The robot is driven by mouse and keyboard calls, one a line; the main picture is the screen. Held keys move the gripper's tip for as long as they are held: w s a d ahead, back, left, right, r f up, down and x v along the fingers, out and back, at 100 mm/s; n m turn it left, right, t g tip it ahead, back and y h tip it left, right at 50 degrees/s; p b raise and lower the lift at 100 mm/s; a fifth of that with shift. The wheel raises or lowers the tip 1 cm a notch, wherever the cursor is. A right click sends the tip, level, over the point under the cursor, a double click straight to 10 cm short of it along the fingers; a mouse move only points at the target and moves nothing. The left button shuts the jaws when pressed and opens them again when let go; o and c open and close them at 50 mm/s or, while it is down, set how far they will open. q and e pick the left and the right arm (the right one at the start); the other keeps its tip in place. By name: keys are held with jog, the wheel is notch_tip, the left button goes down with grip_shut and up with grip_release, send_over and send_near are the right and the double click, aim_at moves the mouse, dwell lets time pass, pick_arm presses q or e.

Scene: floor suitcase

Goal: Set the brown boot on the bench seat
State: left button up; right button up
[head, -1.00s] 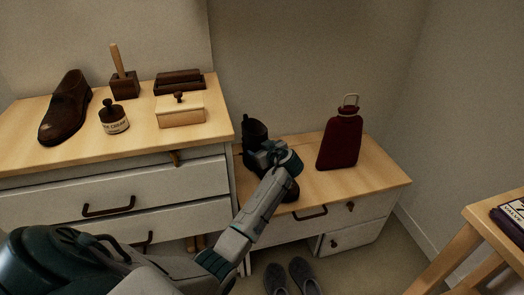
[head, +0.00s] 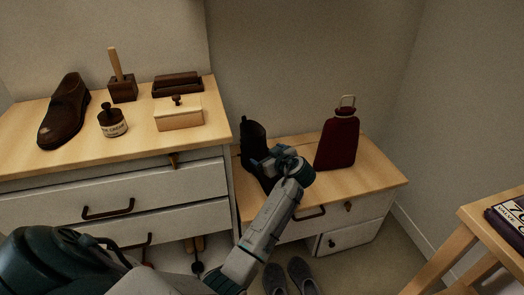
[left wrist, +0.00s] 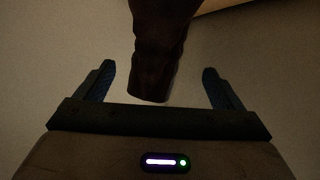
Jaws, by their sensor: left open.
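The dark brown boot (head: 252,138) stands upright on the wooden bench seat (head: 375,172), near its left end beside the dresser. In the left wrist view, the boot's dark shaft (left wrist: 158,60) shows between the two open fingers (left wrist: 158,85), with a gap on each side. The fingers do not touch it there. My right gripper is in neither view.
A dark red bottle (head: 337,142) stands on the bench to the right of the boot. The dresser (head: 60,155) at left holds a brown shoe (head: 64,112), a jar, a brush and boxes. Grey slippers (head: 288,277) lie on the floor. A wooden table stands at far right.

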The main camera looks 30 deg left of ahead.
pick_arm(q)
jog(key=s+d+m+t, duration=0.1)
jog(key=d, duration=0.1)
jog(key=s+d+m+t+h, duration=0.1)
jog(key=d+m, duration=0.1)
jog(key=s+d+m+t+h, duration=0.1)
jog(key=t, duration=0.1)
jog(key=shift+s+d, duration=0.35)
jog(key=shift+d, duration=0.05)
jog(key=s+d+r+m+t+h, duration=0.3)
jog(key=s+r+m+t+h, duration=0.1)
jog(key=s, duration=0.4)
jog(key=s+d+r+m+t+h, duration=0.3)
jog(key=s+r+m+t+h, duration=0.1)
jog(key=s+r, duration=0.4)
jog(key=s+d+r+m+t+h, duration=0.3)
jog(key=s+d+r+t+h, duration=0.1)
jog(key=s+r+t, duration=0.2)
jog(key=s+r, duration=0.1)
jog(key=s, duration=0.1)
jog(key=shift+s+r+m+t, duration=0.3)
jog(key=shift+s+m, duration=0.05)
jog(key=shift+m, duration=0.05)
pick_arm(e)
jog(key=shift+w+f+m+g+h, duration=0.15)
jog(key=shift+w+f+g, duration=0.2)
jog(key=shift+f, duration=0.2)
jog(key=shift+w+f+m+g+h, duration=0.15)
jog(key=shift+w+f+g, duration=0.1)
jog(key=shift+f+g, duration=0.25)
